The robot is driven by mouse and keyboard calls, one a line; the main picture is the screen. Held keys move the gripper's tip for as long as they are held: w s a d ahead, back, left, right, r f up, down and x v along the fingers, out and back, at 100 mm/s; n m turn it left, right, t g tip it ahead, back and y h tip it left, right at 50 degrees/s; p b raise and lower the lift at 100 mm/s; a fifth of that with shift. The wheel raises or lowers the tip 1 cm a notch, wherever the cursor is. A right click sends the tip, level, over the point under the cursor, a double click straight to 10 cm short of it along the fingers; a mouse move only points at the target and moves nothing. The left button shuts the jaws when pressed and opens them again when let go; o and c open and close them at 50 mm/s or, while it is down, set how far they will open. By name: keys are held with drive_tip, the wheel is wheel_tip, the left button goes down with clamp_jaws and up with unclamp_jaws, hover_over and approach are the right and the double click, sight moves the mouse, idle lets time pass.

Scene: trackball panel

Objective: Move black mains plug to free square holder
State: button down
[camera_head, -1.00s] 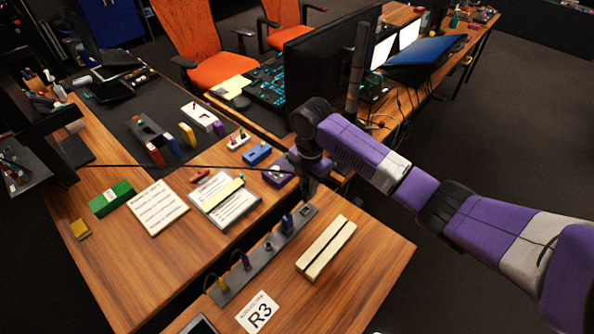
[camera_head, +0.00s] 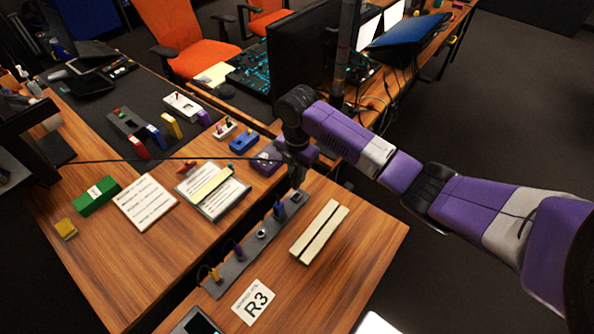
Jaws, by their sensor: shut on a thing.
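The grey holder strip (camera_head: 226,272) runs diagonally across the front desk. A yellow-orange plug (camera_head: 215,273) stands at its near end, then a purple one (camera_head: 238,251). A holder with no plug standing in it (camera_head: 261,234) is near the middle. A blue plug (camera_head: 279,211) stands farther along. My gripper (camera_head: 297,186) points down at the strip's far end. It is shut on a small dark thing, apparently the black mains plug, mostly hidden by the fingers. The far-end holder (camera_head: 296,198) is just below the fingertips. I cannot tell whether the plug touches it.
A cream slotted block (camera_head: 320,232) lies right of the strip, and an R3 label (camera_head: 253,302) lies in front. A clipboard (camera_head: 214,191), a purple box (camera_head: 266,158) and a blue box (camera_head: 243,141) lie behind. A thin dark cable crosses the view to my gripper. The desk's front right is clear.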

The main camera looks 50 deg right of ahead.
sight(297, 185)
drive_tip(key=shift+f+b, duration=0.85)
drive_tip(key=shift+f, duration=0.9)
drive_tip(key=shift+p, duration=0.65)
idle(0.4)
drive_tip(key=shift+f+b, duration=0.9)
drive_tip(key=shift+f, duration=0.5)
drive_tip(key=c, duration=1.2)
unclamp_jaws()
drive_tip(key=shift+r, duration=0.1)
drive_tip(key=shift+r+b, duration=0.35)
drive_tip(key=shift+r, duration=3.55)
